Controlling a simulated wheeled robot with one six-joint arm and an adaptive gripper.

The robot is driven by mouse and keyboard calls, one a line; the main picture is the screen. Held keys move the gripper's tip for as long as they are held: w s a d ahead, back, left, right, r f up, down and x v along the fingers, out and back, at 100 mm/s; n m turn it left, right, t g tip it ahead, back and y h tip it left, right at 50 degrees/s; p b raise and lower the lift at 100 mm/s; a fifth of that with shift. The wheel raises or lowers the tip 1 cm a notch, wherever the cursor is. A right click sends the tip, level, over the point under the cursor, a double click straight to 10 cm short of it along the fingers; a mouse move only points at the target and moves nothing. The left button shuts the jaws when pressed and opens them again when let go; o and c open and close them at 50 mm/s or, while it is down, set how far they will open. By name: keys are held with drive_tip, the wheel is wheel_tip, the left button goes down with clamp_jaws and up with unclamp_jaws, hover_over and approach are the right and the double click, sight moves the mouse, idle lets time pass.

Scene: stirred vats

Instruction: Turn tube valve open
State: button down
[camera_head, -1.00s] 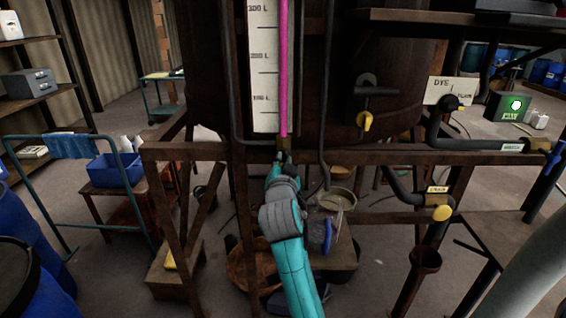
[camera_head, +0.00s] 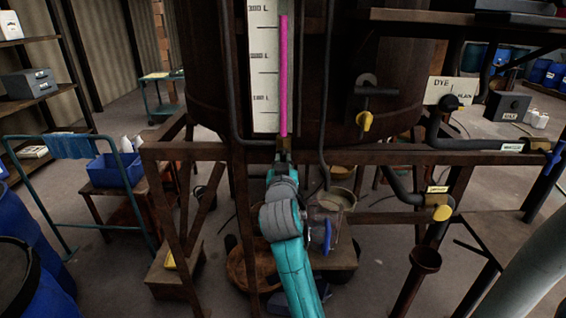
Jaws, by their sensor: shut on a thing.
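The pink-filled sight tube (camera_head: 283,75) stands upright in front of a white scale board (camera_head: 263,70) on the dark vat (camera_head: 345,75). The top of the pink column shows just below the 300 L mark. My gripper (camera_head: 283,150) is at the foot of this tube, at the level of the brown frame rail, and is shut on the tube valve there. The valve is hidden behind my gripper, so its handle angle cannot be made out.
The brown frame rail (camera_head: 390,155) runs across at gripper height. A yellow-handled tap (camera_head: 364,121) and a dark pipe (camera_head: 465,144) are to the right. A pot (camera_head: 336,198) and a jug with a blue handle (camera_head: 327,235) sit below. A dark box (camera_head: 507,106) stands at the back right.

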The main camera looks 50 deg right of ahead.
drive_tip(key=c, duration=1.1)
unclamp_jaws()
drive_tip(key=shift+c, duration=0.2)
drive_tip(key=v, duration=1.2)
drive_tip(key=shift+f, duration=0.15)
